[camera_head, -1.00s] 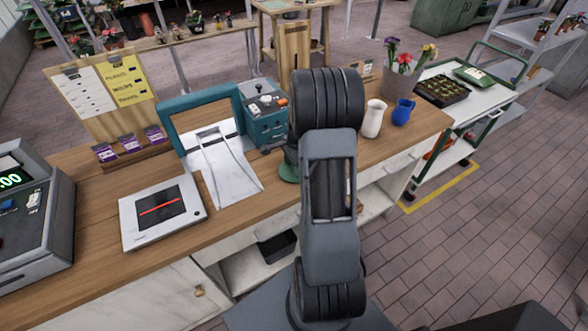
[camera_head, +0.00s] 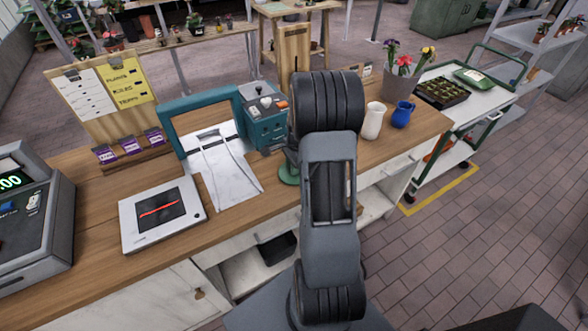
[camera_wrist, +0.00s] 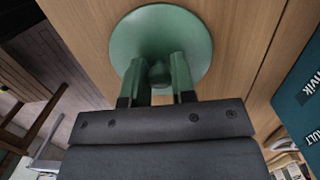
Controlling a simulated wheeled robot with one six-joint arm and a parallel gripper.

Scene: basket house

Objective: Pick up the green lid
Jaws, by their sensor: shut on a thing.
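The green lid (camera_wrist: 200,35) is a round disc with a small knob in the wrist view, over the wooden counter. My gripper (camera_wrist: 158,73) is at its centre, with its two fingers on either side of the knob, shut on it. In the head view a part of the green lid (camera_head: 289,171) shows at the left edge of my arm, at the counter. My arm hides the rest of the lid and the gripper there. I cannot tell whether the lid touches the counter.
A teal machine (camera_head: 264,118) stands just left of my arm, beside a teal frame with white paper bags (camera_head: 224,170). A white vase (camera_head: 373,120) and a blue jug (camera_head: 403,114) stand to the right.

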